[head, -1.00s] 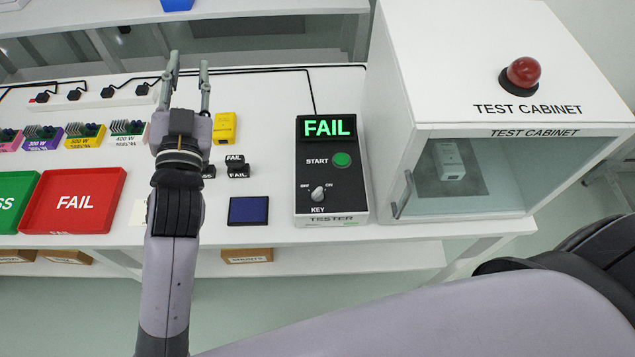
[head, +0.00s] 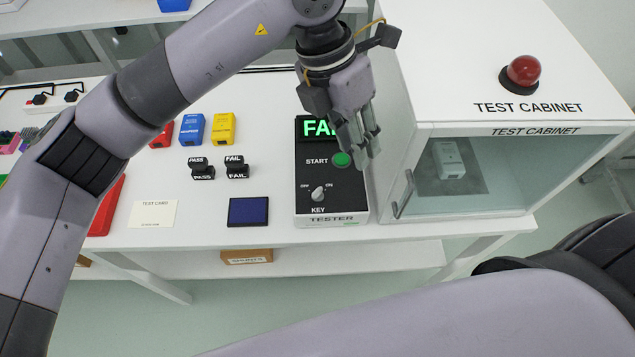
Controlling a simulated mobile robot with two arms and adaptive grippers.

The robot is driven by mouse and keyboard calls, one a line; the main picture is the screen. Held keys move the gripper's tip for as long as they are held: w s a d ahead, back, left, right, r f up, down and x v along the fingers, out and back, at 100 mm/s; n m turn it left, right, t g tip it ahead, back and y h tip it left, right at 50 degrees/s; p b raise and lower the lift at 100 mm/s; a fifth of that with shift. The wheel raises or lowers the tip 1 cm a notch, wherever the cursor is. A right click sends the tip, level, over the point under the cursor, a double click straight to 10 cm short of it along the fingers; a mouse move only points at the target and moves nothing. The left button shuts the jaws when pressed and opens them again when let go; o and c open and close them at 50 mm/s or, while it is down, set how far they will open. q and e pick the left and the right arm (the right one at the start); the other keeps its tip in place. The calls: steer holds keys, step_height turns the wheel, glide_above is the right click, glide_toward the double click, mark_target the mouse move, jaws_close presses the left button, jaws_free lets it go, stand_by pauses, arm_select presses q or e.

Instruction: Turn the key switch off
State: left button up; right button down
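The tester (head: 345,208) is a black-faced box with a grey-white rim at the front of the bench. Its key switch (head: 318,194) is a small light knob between OFF at left and ON at right; it appears turned toward ON. The green START button (head: 342,160) is above it. My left gripper (head: 368,160) hangs over the tester's upper right, fingers down, beside the START button and apart from the key. Its finger gap is unclear from this angle. My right gripper is out of view.
The test cabinet (head: 405,110) stands close at the tester's right, with a red dome (head: 523,73) on top and a white device (head: 447,160) inside. A blue pad (head: 248,211), PASS/FAIL stamps (head: 237,168) and a test card (head: 153,214) lie left of the tester.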

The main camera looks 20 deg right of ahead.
mark_target(318, 189)
arm_select(q)
steer(key=w+a+t+y, duration=0.2)
steer(key=w+a+y, duration=0.1)
steer(key=w+a, duration=0.1)
steer(key=shift+n, duration=0.4)
step_height(318, 189, down, 17)
steer(key=p, duration=0.3)
steer(key=shift+p, duration=0.35)
steer(key=shift+c, duration=0.5)
jaws_close()
steer(key=shift+r, duration=0.1)
